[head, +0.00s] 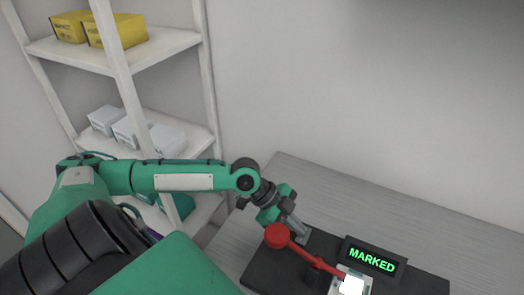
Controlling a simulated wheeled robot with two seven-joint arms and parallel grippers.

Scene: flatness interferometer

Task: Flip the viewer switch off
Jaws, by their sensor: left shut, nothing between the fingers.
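A dark device (270,268) lies on the grey table, and a black display (371,261) on it reads "MARKED" in lit green letters. A red lever with a round red knob (277,236) slants from the left down to a pale block with a bright white top (351,284) at the bottom edge. I cannot tell which part is the viewer switch. My left gripper (297,228) is shut and empty, just behind and right of the red knob. The knob covers part of the view near it, so I cannot tell whether they touch. My right gripper is out of view.
A white shelf rack (130,90) stands at the left, with yellow boxes (117,30) on top and pale boxes (130,130) below. The grey tabletop (430,230) is clear behind the display, up to a plain wall.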

